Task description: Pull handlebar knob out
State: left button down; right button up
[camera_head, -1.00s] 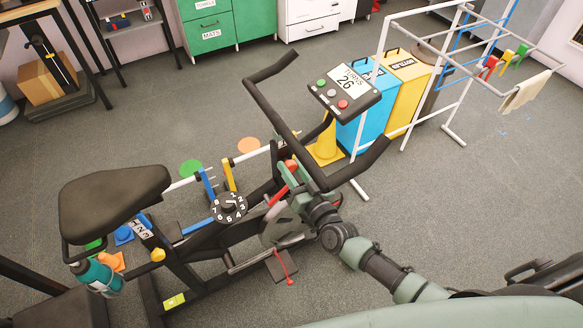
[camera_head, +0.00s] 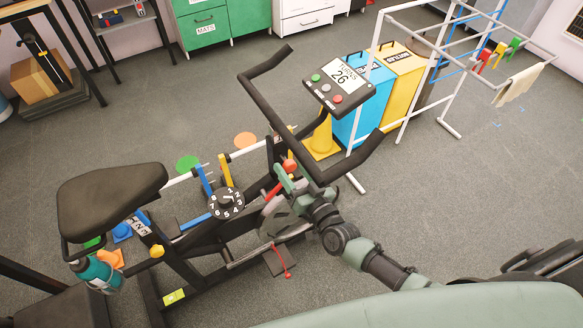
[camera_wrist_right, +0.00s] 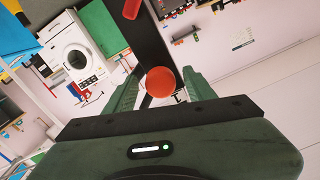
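The exercise bike's black handlebar (camera_head: 300,150) curves across the middle of the head view. A round orange-red knob (camera_head: 289,165) sits on the bike's post below the handlebar, beside my right gripper (camera_head: 287,179). In the right wrist view the knob (camera_wrist_right: 160,82) lies between the two green fingers of my right gripper (camera_wrist_right: 160,90), with a visible gap on each side. The gripper is open. The knob's stem is hidden in the wrist view. My left gripper is not in view.
A console (camera_head: 338,85) is mounted by the handlebar. A black dial (camera_head: 226,203) and the saddle (camera_head: 112,193) are to the left. Blue (camera_head: 364,112) and yellow (camera_head: 405,80) bins and a white rack (camera_head: 436,75) stand behind.

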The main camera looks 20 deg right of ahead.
jog(key=v, duration=0.7)
jog(key=shift+s, duration=0.4)
jog(key=shift+d, duration=0.1)
jog(key=s+d+f+n+g+h, duration=0.15)
jog(key=s+f+g, duration=0.35)
jog(key=f, duration=0.9)
jog(key=s+d+f+n+g+h, duration=0.1)
jog(key=s+d+f+g, duration=0.15)
jog(key=s+f, duration=0.8)
jog(key=s+d+f+g, duration=0.1)
jog(key=s+f+g, duration=0.3)
jog(key=s+f, duration=0.5)
jog(key=s+d+f+g+h, duration=0.1)
jog(key=s+f+g, duration=0.4)
jog(key=s+f, duration=0.4)
jog(key=s+n, duration=0.1)
jog(key=s, duration=0.4)
jog(key=shift+s, duration=0.3)
